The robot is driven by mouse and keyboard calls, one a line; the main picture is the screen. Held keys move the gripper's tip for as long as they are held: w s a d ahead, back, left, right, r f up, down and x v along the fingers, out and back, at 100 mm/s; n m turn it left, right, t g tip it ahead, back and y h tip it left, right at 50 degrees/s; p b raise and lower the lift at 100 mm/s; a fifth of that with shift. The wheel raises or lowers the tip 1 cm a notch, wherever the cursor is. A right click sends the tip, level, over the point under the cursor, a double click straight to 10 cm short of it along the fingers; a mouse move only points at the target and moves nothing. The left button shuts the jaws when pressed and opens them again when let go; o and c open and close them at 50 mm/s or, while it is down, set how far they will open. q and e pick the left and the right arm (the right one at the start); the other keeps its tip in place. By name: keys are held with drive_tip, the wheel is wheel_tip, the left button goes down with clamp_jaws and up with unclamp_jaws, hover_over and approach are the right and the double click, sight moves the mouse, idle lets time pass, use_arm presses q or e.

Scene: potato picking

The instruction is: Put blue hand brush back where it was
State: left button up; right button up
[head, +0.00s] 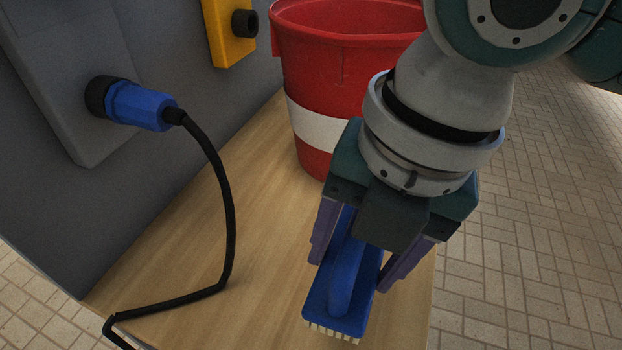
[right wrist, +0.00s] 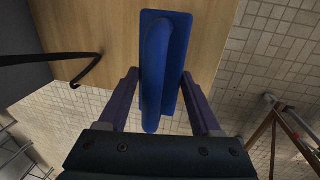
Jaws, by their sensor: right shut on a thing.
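The blue hand brush (head: 337,313) has a looped handle and pale bristles along its lower edge. My right gripper (head: 352,270) points down and is shut on the brush, with a purple finger on either side of it. In the right wrist view the brush (right wrist: 157,65) lies between the two fingers (right wrist: 160,98), over the wooden surface. The bristles face down near the wooden top; I cannot tell whether they touch it. My left gripper is out of view.
A red bucket with a white band (head: 318,126) stands behind the gripper on the wooden top (head: 190,240). A black cable (head: 229,205) runs from a blue plug (head: 140,107) on the grey wall panel, across the left side. Tiled floor (head: 530,220) lies right of the edge.

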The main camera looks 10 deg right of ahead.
wheel_tip(320, 180, down, 3)
drive_tip(key=shift+f+b, duration=0.1)
drive_tip(key=shift+b, duration=0.2)
wheel_tip(320, 180, down, 4)
drive_tip(key=shift+r+b, duration=0.2)
drive_tip(key=shift+b, duration=0.45)
drive_tip(key=shift+f, duration=0.2)
drive_tip(key=shift+f, duration=0.15)
drive_tip(key=o, duration=1.2)
